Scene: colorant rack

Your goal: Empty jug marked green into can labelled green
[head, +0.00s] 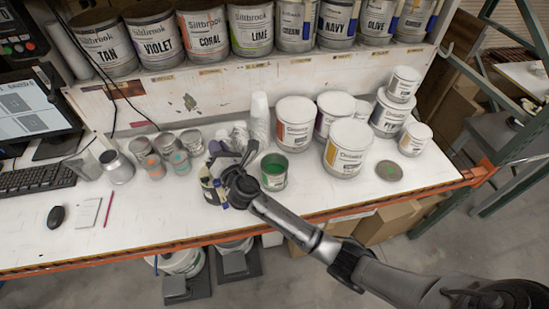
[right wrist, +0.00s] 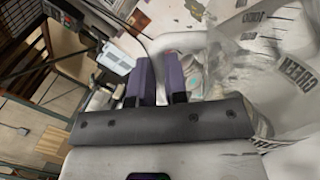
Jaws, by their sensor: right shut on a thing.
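A transparent jug with dark lettering that looks like GREEN (right wrist: 292,72) fills the right side of the right wrist view. Its pale handle (right wrist: 185,40) runs by the two fingers of my right gripper (right wrist: 160,80), which is shut on the jug. In the head view my right gripper (head: 232,170) is over the bench, just left of an open can with green inside (head: 274,172). That can stands upright. The jug is mostly hidden or too faint there to tell its tilt. My left gripper is in neither view.
White-lidded cans (head: 347,150) stand right of the green can, with a round lid (head: 388,171) lying flat. A dark container with brushes (head: 211,192) is close by my gripper. Small tins (head: 174,160) and a cup stack (head: 260,108) stand behind.

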